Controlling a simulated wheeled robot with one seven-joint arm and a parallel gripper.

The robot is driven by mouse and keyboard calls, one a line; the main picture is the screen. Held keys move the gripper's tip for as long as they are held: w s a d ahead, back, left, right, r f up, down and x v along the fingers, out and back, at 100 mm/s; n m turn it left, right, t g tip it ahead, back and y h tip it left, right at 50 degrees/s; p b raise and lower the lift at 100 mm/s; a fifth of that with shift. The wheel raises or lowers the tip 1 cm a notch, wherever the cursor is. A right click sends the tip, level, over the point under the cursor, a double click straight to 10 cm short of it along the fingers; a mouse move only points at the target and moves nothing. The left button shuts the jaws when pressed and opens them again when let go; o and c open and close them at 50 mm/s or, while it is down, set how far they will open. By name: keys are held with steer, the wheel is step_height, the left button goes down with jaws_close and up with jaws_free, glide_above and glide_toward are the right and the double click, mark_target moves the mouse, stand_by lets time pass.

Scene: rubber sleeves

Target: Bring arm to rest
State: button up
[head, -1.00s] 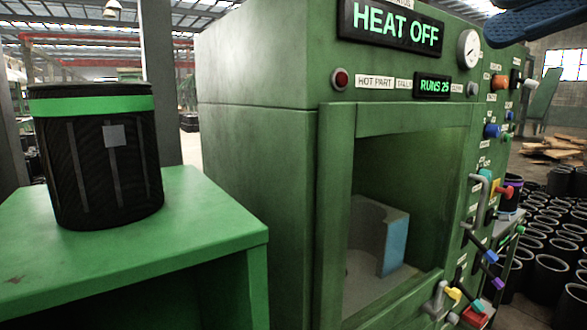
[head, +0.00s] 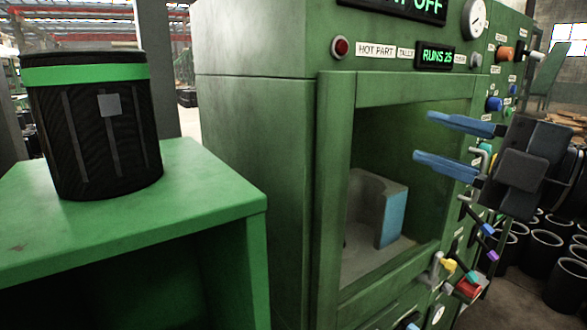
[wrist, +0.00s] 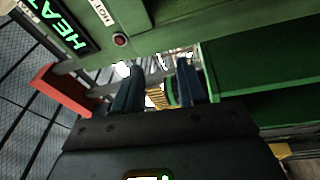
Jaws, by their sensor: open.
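My gripper (head: 433,142) is on the right in the head view, in front of the green machine's opening and control side. Its two blue fingers point left and are apart, with nothing between them. In the wrist view the open fingers (wrist: 157,88) also show empty, with the machine front above them. The black sleeve with a green band (head: 92,128) stands upright on the green table at the left, well apart from my gripper.
The green machine (head: 255,140) has an open bay holding a curved grey block with a blue face (head: 392,218). Knobs and levers (head: 468,288) stick out on its right side, near my gripper. The green table (head: 205,195) is at left. Several black sleeves (head: 545,255) stand on the floor at right.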

steer(key=s+d+f+m+t+h, duration=0.1)
steer(key=s+f+m+h, duration=0.3)
steer(key=f+m, duration=0.4)
steer(key=s+d+f+m+t+h, duration=0.1)
steer(key=s+f+m+h, duration=0.3)
steer(key=f, duration=0.6)
steer(key=s+f+m+t+h, duration=0.1)
steer(key=s+f+m+h, duration=0.2)
steer(key=f+m, duration=0.55)
steer(key=s+d+f+m+g+h, duration=0.1)
steer(key=s+f+m, duration=0.1)
steer(key=s, duration=1.1)
steer(key=s+d+f+m+g+h, duration=0.1)
steer(key=s+f+m, duration=0.1)
steer(key=s, duration=1.2)
steer(key=shift+f+m+h, duration=0.3)
steer(key=shift+m+h, duration=0.05)
steer(key=shift+h, duration=0.05)
